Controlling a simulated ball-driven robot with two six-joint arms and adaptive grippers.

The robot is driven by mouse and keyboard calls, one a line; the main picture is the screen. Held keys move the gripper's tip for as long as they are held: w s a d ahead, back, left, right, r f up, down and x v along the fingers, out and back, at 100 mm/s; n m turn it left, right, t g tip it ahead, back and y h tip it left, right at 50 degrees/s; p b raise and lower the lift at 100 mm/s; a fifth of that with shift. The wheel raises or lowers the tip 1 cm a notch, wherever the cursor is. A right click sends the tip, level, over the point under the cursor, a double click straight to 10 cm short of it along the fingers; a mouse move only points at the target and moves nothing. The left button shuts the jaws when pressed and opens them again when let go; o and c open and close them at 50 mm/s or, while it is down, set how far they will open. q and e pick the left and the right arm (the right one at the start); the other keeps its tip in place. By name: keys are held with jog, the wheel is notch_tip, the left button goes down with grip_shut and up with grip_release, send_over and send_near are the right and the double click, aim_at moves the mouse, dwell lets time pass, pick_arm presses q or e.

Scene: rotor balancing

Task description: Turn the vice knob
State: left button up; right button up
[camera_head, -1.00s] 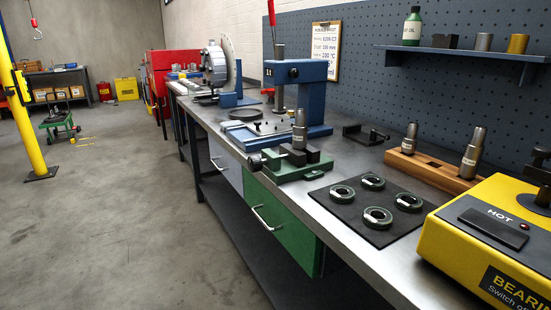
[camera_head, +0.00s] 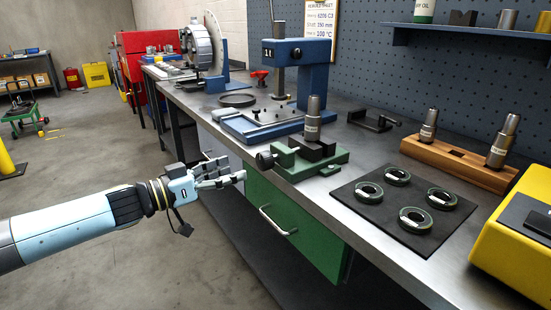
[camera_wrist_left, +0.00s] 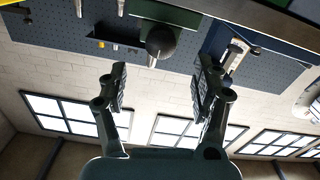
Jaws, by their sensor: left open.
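The green vice (camera_head: 316,164) stands at the bench's front edge, with dark jaws and a silver cylinder (camera_head: 313,118) upright at them. Its round black knob (camera_head: 264,160) sticks out at the left end. My left gripper (camera_head: 236,170) is open and empty, just left of the knob and apart from it. In the left wrist view the knob (camera_wrist_left: 160,41) shows ahead, between the lines of the two spread fingers (camera_wrist_left: 162,66). My right gripper is in no view.
A blue press (camera_head: 298,78) stands behind the vice. A black mat (camera_head: 372,223) with several green rings lies to the right, beside a wooden block (camera_head: 455,165) and a yellow heater (camera_head: 510,240). A green drawer (camera_head: 290,215) with a handle is below.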

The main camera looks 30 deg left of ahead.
aim_at(260, 161)
pick_arm(q)
jog(key=x, duration=0.9)
jog(key=shift+w+d, duration=0.15)
jog(key=shift+w, duration=0.35)
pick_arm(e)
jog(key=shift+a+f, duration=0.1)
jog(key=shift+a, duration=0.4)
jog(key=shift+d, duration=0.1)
pick_arm(q)
jog(key=c, duration=1.2)
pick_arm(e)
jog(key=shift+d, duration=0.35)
